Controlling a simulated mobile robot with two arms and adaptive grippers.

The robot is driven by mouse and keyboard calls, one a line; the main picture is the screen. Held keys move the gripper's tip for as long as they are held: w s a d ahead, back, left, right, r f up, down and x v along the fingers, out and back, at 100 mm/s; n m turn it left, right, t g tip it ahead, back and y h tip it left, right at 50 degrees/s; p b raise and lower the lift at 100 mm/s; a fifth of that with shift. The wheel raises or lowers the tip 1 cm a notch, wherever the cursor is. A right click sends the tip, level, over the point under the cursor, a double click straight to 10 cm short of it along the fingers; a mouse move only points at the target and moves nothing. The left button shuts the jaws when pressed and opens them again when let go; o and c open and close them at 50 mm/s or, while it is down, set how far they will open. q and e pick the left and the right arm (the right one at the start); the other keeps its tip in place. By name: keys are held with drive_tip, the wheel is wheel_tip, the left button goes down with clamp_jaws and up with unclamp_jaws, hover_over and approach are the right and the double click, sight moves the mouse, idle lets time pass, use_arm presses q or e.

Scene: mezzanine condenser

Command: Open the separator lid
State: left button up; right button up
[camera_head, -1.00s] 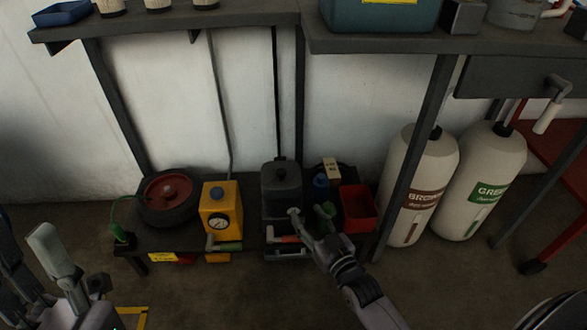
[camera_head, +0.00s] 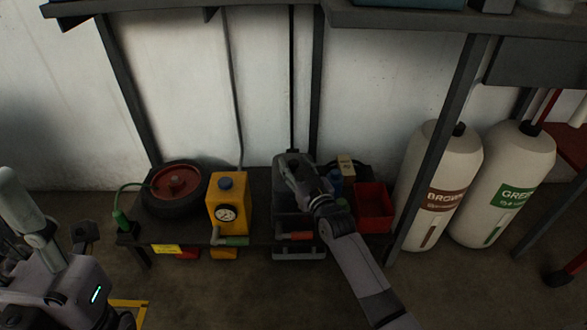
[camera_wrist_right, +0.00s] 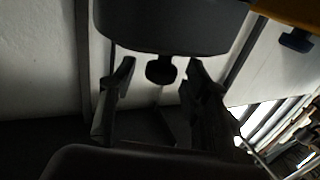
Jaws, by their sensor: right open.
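The separator appears to be the dark box (camera_head: 290,222) on the low bench, with an orange-handled valve (camera_head: 297,236) at its front. My right gripper (camera_head: 289,168) is over its top and hides most of the lid in the head view. In the right wrist view the dark lid (camera_wrist_right: 172,28) fills the top, with its small black knob (camera_wrist_right: 160,70) pointing down the picture. The open fingers of my right gripper (camera_wrist_right: 159,75) stand on either side of the knob, with gaps visible. My left arm is at the lower left; its gripper cannot be made out.
A yellow unit (camera_head: 230,205) with a gauge and green handle stands left of the separator, beside a dark wheel with a red hub (camera_head: 178,183). A red bin (camera_head: 373,207) is to the right. A shelf post (camera_head: 440,150) and two large bottles (camera_head: 505,190) stand farther right.

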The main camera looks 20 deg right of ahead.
drive_tip(key=shift+w+a, duration=0.1)
drive_tip(key=shift+w, duration=0.65)
drive_tip(key=shift+c, duration=0.4)
clamp_jaws()
